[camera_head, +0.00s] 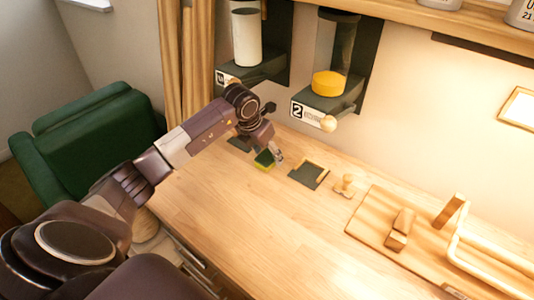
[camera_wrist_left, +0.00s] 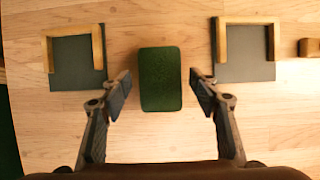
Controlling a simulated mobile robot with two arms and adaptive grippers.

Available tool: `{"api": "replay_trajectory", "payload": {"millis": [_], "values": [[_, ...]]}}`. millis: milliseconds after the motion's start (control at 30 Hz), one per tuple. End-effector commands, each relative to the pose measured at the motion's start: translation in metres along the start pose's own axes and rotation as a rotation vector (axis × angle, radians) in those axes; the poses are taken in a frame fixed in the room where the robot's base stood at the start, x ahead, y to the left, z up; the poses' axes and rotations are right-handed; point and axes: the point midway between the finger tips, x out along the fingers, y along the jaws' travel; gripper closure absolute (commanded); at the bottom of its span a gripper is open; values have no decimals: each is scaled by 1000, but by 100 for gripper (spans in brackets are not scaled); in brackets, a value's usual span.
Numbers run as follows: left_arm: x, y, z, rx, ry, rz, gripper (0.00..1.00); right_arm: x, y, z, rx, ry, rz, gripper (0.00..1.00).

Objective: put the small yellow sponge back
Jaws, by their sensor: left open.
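The small sponge (camera_head: 264,160) lies flat on the wooden table, with a dark green top face and a thin yellow-green edge below. In the left wrist view the sponge (camera_wrist_left: 160,79) shows only its green top, standing upright in the picture. My left gripper (camera_head: 277,156) is just above and beside it. In the wrist view the open fingers of my left gripper (camera_wrist_left: 160,88) stand either side of the sponge, with a gap on both sides. Two dark pads with wooden corner frames, a left one (camera_wrist_left: 76,70) and a right one (camera_wrist_left: 245,66), flank it. My right gripper is not in view.
The right pad (camera_head: 306,176) has a small wooden knob (camera_head: 344,185) beside it. A wooden board (camera_head: 373,233) with blocks lies farther right. Wall dispensers hang behind, one with a yellow disc (camera_head: 327,84). The front of the table (camera_head: 235,225) is clear.

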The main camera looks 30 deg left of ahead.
Motion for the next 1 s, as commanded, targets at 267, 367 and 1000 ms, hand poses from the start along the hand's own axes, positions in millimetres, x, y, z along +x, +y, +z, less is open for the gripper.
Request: {"api": "replay_trajectory", "payload": {"millis": [267, 367, 1000], "values": [[-10, 1, 2, 2, -3, 1, 44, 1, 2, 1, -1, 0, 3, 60], [-28, 1, 2, 3, -5, 3, 44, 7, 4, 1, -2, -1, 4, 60], [-87, 1, -92, 3, 3, 5, 44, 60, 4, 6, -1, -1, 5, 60]]}}
